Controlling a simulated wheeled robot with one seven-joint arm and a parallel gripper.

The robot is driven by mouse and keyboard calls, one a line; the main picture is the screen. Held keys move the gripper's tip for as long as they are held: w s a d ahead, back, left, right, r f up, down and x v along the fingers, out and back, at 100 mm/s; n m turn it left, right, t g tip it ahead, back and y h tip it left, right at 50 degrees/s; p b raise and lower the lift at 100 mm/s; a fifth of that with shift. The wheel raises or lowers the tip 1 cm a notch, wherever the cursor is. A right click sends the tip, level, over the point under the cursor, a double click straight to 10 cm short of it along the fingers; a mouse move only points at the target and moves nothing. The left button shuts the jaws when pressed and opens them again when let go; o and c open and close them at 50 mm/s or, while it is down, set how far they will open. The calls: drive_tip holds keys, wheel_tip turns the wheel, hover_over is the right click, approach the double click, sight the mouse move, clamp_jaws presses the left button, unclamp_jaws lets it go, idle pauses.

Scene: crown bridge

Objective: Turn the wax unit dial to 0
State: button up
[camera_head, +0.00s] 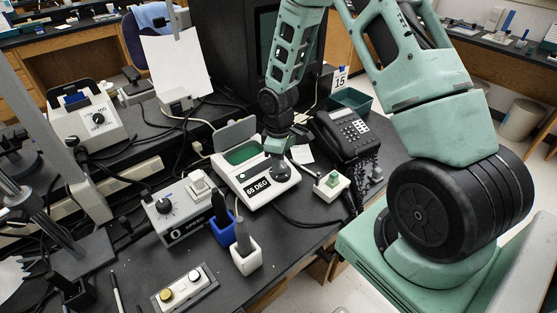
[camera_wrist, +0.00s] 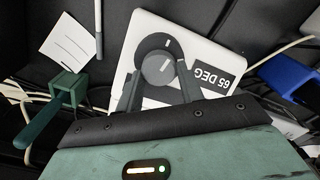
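The wax unit (camera_head: 254,196) is a white box with an open lid, a green well and a black "65 DEG" label, near the middle of the bench in the head view. My gripper (camera_wrist: 160,76) has a dark finger on each side of the knob, with no clear gap. I cannot read the dial's scale.
A "SPEED" box (camera_head: 180,210) with a dial, and blue and white tool holders (camera_head: 246,258), stand to the left and front. A white block with a green button (camera_head: 331,185) and a black phone (camera_head: 348,134) stand close on the right. Cables run behind.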

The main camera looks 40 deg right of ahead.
drive_tip(key=o, duration=0.4)
wheel_tip(320, 180, up, 17)
drive_tip(key=shift+r, duration=0.2)
idle(0.4)
